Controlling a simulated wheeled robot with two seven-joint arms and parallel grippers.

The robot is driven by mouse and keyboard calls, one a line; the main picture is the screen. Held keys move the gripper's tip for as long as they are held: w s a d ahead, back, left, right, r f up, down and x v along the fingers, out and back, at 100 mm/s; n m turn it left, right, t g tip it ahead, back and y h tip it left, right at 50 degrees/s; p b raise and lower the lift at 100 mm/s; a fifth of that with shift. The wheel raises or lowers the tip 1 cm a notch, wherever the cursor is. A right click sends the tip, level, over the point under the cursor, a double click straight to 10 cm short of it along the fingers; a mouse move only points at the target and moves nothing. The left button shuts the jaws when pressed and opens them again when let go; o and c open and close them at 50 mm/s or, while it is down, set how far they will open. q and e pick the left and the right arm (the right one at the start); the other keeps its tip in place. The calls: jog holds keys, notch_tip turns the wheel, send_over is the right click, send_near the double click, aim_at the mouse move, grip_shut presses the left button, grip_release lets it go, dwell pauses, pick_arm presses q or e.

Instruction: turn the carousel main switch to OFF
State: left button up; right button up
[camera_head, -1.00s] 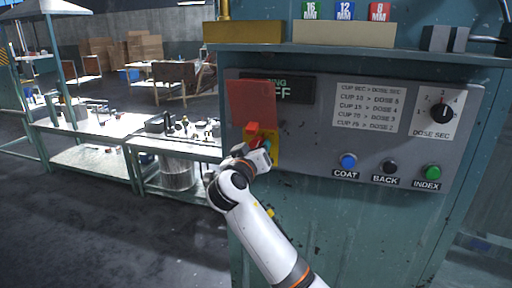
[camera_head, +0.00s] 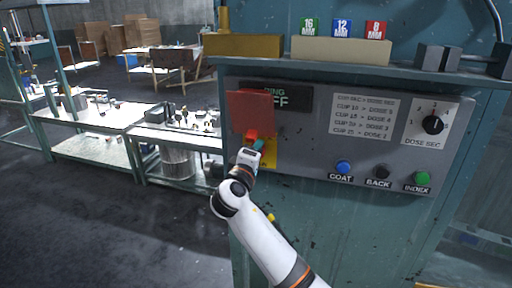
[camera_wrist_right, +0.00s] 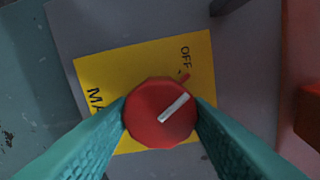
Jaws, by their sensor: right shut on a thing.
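The main switch is a round red knob (camera_wrist_right: 158,116) with a white pointer bar on a yellow plate (camera_wrist_right: 110,75). The plate also shows in the head view (camera_head: 270,155). The pointer bar slants up and right, roughly towards the side with the printed OFF (camera_wrist_right: 185,57) and a small red mark. My right gripper (camera_head: 255,144) is shut on the knob; its teal fingers (camera_wrist_right: 161,118) press on both sides of it. The plate's other word is partly hidden; only "MA" reads. My left gripper is not in view.
Buttons COAT (camera_head: 343,167), BACK (camera_head: 381,172) and INDEX (camera_head: 422,178) and a dose dial (camera_head: 433,125) sit to the right. A shelf (camera_head: 300,64) juts out above.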

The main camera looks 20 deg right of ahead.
jog(key=shift+n+p, duration=0.75)
jog(key=shift+n, duration=0.45)
jog(key=o, duration=0.9)
jog(key=shift+o, duration=0.2)
jog(key=b+v, duration=0.4)
jog(key=v, duration=0.8)
jog(key=shift+b, duration=0.35)
